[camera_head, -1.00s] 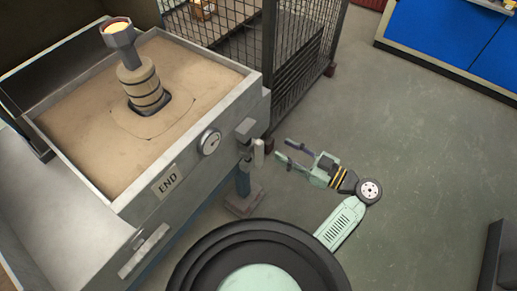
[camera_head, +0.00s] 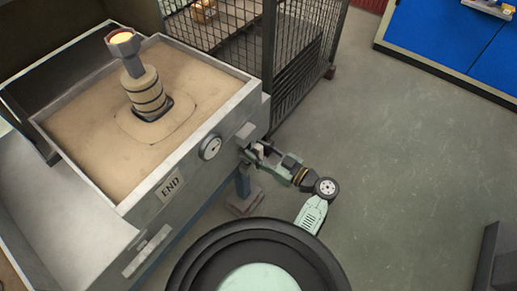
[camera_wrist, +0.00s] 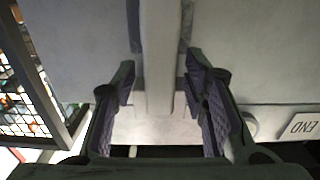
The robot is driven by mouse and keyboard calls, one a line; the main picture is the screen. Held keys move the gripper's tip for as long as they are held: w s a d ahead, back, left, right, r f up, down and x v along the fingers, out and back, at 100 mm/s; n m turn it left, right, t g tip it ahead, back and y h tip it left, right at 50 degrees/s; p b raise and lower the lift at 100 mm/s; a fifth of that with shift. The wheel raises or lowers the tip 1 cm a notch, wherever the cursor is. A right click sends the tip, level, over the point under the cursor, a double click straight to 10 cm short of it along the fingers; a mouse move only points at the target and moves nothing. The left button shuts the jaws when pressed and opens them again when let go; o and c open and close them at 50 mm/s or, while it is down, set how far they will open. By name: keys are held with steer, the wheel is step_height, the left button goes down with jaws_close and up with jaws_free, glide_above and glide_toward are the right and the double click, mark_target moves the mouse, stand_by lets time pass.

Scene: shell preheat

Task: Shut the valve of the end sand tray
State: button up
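The end sand tray (camera_head: 215,118) is a grey metal box filled with sand, at the left in the head view. Its END plate (camera_head: 171,187) is on the front wall and shows upside down in the wrist view (camera_wrist: 303,126). The valve (camera_head: 245,131) sticks out near the tray's right corner. Its handle is mostly hidden by my gripper in the head view. In the wrist view the pale valve handle (camera_wrist: 160,60) runs between the two fingers. My gripper (camera_head: 257,152) is open around it, with a narrow gap showing on each side.
A round gauge (camera_head: 211,146) is on the tray wall left of the valve. A dark mesh cage (camera_head: 305,50) stands behind the tray's right side. A shell mould with a glowing cup (camera_head: 140,85) stands in the sand. The floor to the right is clear.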

jaws_close()
stand_by(0.6)
stand_by(0.3)
